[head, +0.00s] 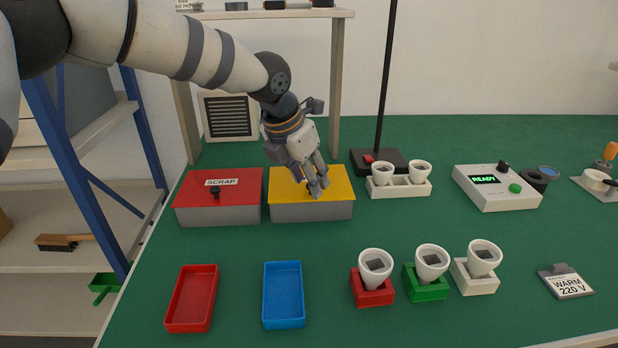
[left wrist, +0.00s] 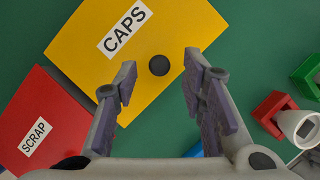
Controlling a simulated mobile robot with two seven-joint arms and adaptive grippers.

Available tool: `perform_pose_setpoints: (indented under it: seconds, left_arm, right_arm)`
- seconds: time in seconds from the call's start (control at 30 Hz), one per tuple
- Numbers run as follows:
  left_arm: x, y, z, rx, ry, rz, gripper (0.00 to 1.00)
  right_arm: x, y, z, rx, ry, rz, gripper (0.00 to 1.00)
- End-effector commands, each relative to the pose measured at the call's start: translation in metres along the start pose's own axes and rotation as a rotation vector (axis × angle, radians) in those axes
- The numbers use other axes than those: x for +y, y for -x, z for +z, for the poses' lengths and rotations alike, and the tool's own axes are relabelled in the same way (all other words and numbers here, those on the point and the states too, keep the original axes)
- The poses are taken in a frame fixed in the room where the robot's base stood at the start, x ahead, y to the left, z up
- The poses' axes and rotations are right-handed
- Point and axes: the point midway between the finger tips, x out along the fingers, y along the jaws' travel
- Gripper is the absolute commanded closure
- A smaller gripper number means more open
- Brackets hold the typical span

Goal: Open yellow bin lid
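The yellow bin has a grey body and a yellow lid (head: 335,186), which lies closed on it. In the left wrist view the lid (left wrist: 190,28) carries a CAPS label (left wrist: 125,28) and a round black knob (left wrist: 159,65). My left gripper (head: 318,190) is over the lid in the head view and hides the knob there. In the left wrist view its two fingers (left wrist: 157,88) are spread apart, with the knob between and just beyond the tips. Nothing is held. My right gripper is in neither view.
A closed red SCRAP bin (head: 240,186) stands close on the left of the yellow bin. A white holder with bulbs (head: 410,190) and a black stand base (head: 375,165) are to the right. Red (head: 192,298) and blue trays (head: 284,294) lie in front, with green mat between.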

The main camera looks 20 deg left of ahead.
Motion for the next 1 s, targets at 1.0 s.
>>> perform_pose_setpoints:
  seconds: [1.0]
  left_arm:
    - [0.004, -0.002, 0.007, 0.066, 0.030, -0.065, 1.00]
  right_arm:
    - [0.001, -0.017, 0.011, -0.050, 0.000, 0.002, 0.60]
